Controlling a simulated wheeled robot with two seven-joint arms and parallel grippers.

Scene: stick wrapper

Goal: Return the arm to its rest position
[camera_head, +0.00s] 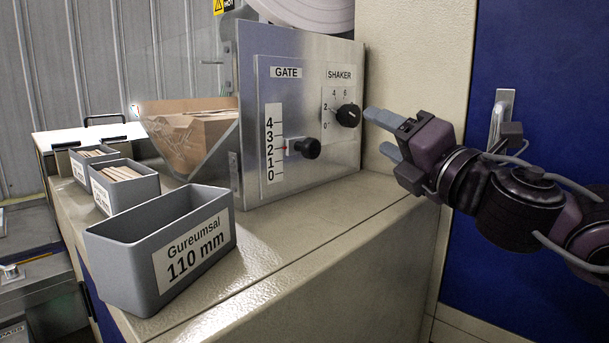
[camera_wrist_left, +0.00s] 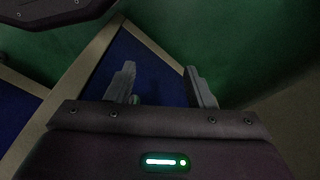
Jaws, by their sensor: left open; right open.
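My right gripper (camera_head: 379,134) is open and empty in the head view. Its grey fingers point left toward the control panel, apart from the black shaker knob (camera_head: 348,115). My right arm reaches in from the right edge. My left gripper (camera_wrist_left: 162,88) shows only in the left wrist view, with its two grey fingers spread and nothing between them. Beyond them are a green floor and a blue panel with a pale frame. The left arm is not in the head view.
The metal panel (camera_head: 312,185) carries the gate lever (camera_head: 305,148), with its pointer near 2. A grey bin labelled "Gureumsal 110 mm" (camera_head: 130,265) stands empty-looking on the beige machine top (camera_head: 290,240). Smaller bins with sticks (camera_head: 125,187) stand behind it. A blue door (camera_head: 548,100) is at right.

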